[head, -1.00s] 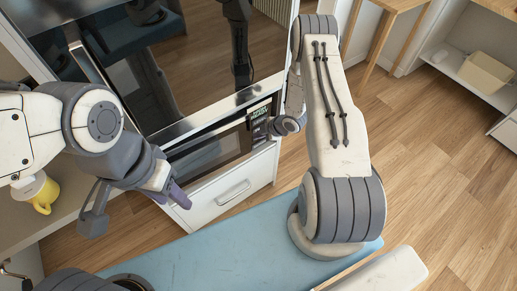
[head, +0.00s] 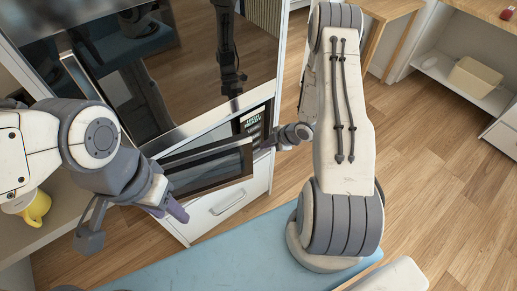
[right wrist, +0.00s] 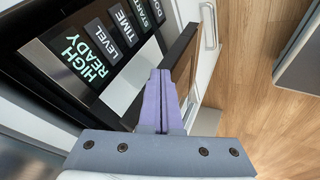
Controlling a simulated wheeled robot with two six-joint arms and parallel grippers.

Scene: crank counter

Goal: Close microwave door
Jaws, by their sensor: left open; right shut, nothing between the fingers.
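The microwave (head: 255,122) is built in below a large dark glass front. Its dark-framed door (head: 208,168) stands partly open, its right end swung out from the front. The control panel (right wrist: 95,50) with "HIGH READY" lettering fills the upper left of the right wrist view. My right gripper (right wrist: 160,76) is shut and empty, its purple fingers between the panel and the dark door edge (right wrist: 185,45). Whether they touch the door is unclear. My left gripper (head: 132,224) is open and empty, in front of the cabinet, left of the door.
A white drawer with a handle (head: 228,203) is below the microwave. A yellow mug (head: 37,207) is on the left counter. A wooden table (head: 385,10) and a shelf with a beige bin (head: 475,77) stand at right.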

